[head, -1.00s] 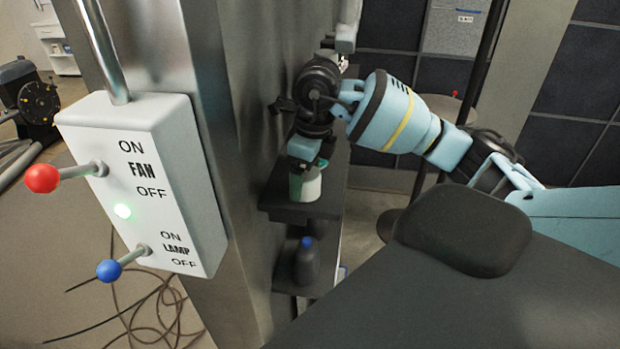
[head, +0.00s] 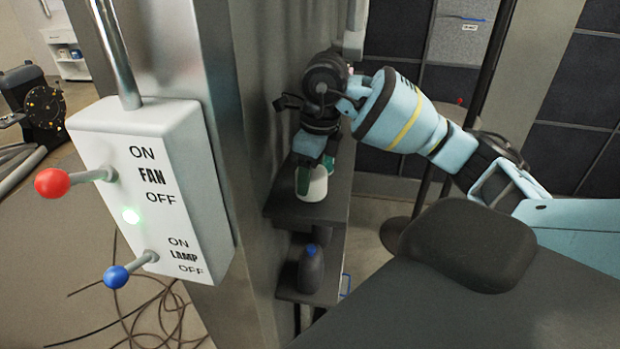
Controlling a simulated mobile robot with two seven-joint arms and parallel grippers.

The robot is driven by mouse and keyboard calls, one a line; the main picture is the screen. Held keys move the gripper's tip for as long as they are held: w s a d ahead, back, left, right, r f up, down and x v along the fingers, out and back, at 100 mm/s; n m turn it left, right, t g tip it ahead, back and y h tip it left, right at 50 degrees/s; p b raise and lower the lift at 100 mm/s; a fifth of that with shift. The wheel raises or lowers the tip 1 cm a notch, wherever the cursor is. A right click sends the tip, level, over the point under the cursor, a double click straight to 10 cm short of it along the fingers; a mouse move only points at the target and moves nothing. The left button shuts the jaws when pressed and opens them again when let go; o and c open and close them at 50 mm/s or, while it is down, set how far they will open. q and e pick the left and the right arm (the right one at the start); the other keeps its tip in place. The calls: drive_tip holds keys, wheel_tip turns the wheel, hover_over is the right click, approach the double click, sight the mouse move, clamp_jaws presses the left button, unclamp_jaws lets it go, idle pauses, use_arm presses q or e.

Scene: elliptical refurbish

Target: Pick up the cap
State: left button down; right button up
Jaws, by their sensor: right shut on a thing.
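A small white and green item (head: 313,186), likely the cap, is at the top shelf of a dark rack beside the metal column. My right gripper (head: 316,160) reaches in from the right and points down. It is shut on the upper part of this item. The fingers hide its top, and I cannot tell whether its underside touches the shelf. My left gripper is not in view.
The dark shelf (head: 330,205) has a lower level with a dark blue-capped bottle (head: 311,270). The metal column (head: 245,150) stands close on the left. A white FAN and LAMP switch box (head: 150,190) with red and blue levers is in the near left.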

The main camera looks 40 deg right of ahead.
drive_tip(key=shift+s+r, duration=0.4)
drive_tip(key=shift+r, duration=0.3)
drive_tip(key=s+a+r, duration=0.1)
drive_tip(key=s, duration=1.4)
drive_tip(key=shift+a+r+b, duration=0.25)
drive_tip(key=shift+a+b, duration=0.05)
drive_tip(key=shift+b, duration=0.05)
